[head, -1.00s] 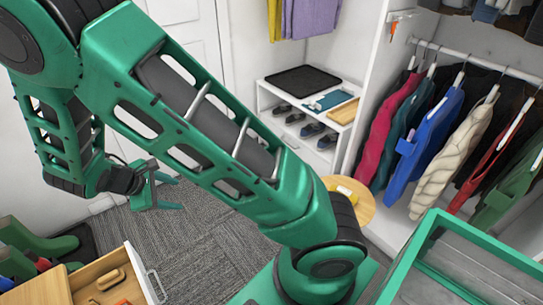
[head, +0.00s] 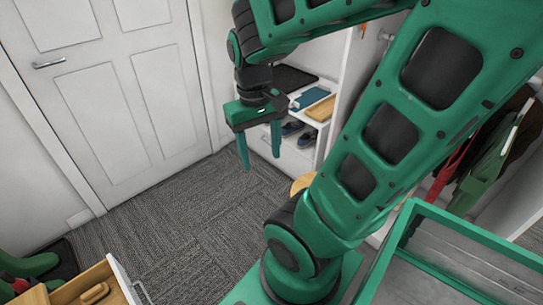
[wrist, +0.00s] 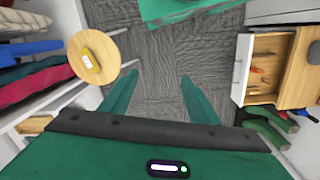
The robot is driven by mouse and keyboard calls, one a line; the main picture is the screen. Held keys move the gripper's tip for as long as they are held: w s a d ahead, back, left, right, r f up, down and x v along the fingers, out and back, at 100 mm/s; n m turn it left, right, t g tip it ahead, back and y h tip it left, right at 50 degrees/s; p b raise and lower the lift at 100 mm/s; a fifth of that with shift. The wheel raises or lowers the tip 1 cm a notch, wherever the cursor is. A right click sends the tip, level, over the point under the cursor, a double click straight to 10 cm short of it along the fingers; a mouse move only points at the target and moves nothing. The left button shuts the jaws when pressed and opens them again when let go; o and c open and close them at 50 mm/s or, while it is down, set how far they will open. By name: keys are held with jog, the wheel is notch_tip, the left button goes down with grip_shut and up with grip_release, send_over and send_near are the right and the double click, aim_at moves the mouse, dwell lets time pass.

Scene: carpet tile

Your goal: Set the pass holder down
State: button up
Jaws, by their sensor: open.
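My gripper (head: 259,160) is open, with its two green fingers pointing down and nothing between them. It hangs over the carpet in front of the low white shelf in the head view. The wrist view shows its spread fingers (wrist: 158,77) with only grey carpet between them. No thing can be made out for certain as the pass holder. A small yellow item with a pale patch (wrist: 89,59) lies on a round wooden stool (wrist: 108,48). A flat blue item (head: 311,97) lies on the shelf top beside a wooden tray (head: 321,108).
A dark mat (head: 292,77) lies on the shelf, with shoes (head: 292,128) below. An open drawer (wrist: 262,68) holds small items; green boots (wrist: 267,130) stand near it. A white door (head: 110,80) stands behind. The carpet (head: 170,215) between is clear.

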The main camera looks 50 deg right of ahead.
jog(key=s, duration=0.1)
jog(key=s+m, duration=0.1)
jog(key=s, duration=0.1)
jog(key=s+r+m, duration=0.1)
jog(key=shift+s+y, duration=0.2)
jog(key=shift+y, duration=0.1)
